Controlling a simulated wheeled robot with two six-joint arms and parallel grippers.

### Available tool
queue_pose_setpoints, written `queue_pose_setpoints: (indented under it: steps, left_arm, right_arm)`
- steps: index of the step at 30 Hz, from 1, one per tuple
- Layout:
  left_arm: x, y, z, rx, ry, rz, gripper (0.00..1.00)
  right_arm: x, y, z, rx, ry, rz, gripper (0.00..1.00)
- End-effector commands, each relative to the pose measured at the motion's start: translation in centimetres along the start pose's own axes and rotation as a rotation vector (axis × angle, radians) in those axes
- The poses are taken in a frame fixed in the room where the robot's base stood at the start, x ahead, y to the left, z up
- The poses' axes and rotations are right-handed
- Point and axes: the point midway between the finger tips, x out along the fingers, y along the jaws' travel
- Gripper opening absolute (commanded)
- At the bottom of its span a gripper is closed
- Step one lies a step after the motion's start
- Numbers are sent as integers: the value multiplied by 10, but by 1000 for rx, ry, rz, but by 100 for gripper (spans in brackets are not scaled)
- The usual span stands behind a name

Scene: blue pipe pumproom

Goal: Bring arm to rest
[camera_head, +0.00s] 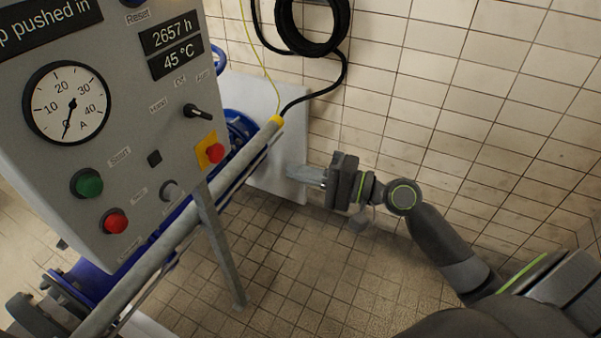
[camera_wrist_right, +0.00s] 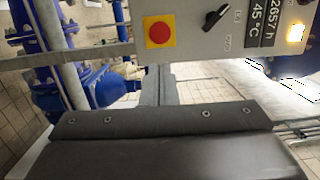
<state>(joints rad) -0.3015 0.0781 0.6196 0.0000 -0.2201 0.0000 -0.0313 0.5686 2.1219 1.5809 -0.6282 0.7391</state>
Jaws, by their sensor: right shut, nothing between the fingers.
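My right arm comes in from the lower right in the head view. Its gripper (camera_head: 306,176) points left, toward the control cabinet, and is shut and empty. It is held in the air to the right of the cabinet's stand, apart from the cabinet in the picture. In the right wrist view the dark gripper housing (camera_wrist_right: 165,150) fills the lower part, and the fingers (camera_wrist_right: 160,88) reach up toward the cabinet's lower edge. My left gripper is in neither view.
The grey control cabinet (camera_head: 135,110) has a gauge, green and red buttons, a black rotary switch and a red emergency stop (camera_head: 215,152). A pipe rail (camera_head: 180,228) and blue pipes (camera_wrist_right: 92,85) run below it. The tiled wall is behind. Open floor (camera_head: 300,265) lies below the arm.

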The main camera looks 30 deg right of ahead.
Motion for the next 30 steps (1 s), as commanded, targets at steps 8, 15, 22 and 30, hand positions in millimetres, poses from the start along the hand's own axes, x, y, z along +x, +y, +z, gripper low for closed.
queue_pose_setpoints:
  steps: [8,15,22,30]
  left_arm:
    - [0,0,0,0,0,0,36]
    - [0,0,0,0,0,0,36]
    - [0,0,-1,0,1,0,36]
    - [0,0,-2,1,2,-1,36]
  right_arm:
    - [0,0,0,0,0,0,0]
    - [-2,34,-24,-20,83,57,0]
    - [-38,178,-86,-137,329,350,0]
    - [-128,364,-80,-306,408,821,0]
